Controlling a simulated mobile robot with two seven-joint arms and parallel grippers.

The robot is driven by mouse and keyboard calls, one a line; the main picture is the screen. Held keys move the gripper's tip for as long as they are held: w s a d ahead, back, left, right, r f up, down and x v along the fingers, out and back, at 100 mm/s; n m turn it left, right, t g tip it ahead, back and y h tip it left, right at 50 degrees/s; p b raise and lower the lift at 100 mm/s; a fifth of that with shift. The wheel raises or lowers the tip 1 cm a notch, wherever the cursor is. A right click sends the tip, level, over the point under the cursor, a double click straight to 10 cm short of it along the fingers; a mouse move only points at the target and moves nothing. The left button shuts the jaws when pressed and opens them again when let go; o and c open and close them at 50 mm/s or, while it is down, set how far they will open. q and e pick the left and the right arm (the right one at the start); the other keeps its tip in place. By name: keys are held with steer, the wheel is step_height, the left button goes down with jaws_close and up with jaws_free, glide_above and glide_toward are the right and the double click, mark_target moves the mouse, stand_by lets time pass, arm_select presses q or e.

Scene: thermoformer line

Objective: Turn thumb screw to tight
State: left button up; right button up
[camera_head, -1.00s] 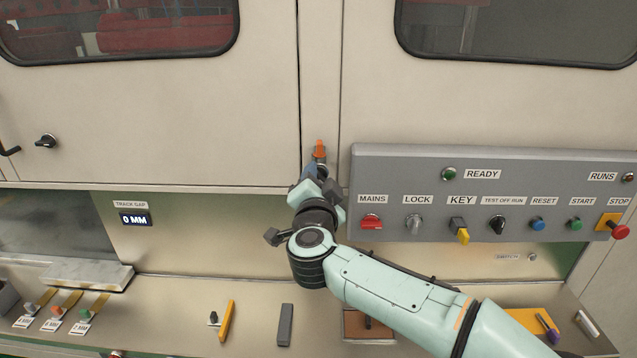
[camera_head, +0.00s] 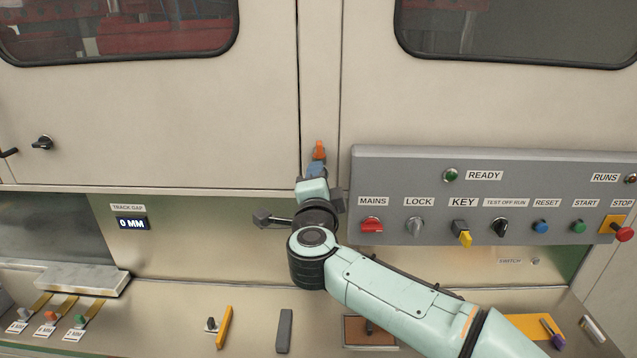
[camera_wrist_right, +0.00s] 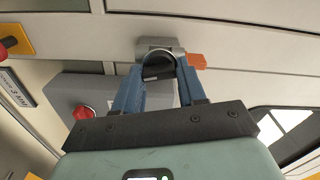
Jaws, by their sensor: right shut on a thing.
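A dark round knob (camera_wrist_right: 158,66), which looks like the thumb screw, sits in a silver mount (camera_wrist_right: 157,46) on the cabinet front. An orange tab (camera_wrist_right: 197,61) sticks out beside it, and this tab also shows in the head view (camera_head: 319,150). The blue fingers of my right gripper (camera_wrist_right: 160,76) are on both sides of the knob and shut on it. In the head view my right gripper (camera_head: 317,170) is just below the orange tab and hides the knob. I cannot read the screw's tightness. My left gripper is not in view.
A grey control panel (camera_head: 430,165) with labelled switches stands out close to the right of my wrist. A gap display (camera_head: 132,223) reads 0 MM at the left. A yellow bar (camera_head: 224,327) and a dark bar (camera_head: 284,330) lie on the shelf below.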

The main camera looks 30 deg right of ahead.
steer(key=o, duration=1.1)
steer(key=shift+c, duration=0.2)
steer(key=b+v, duration=0.1)
steer(key=v, duration=1.2)
steer(key=shift+s+a+b, duration=0.15)
steer(key=shift+b, duration=0.15)
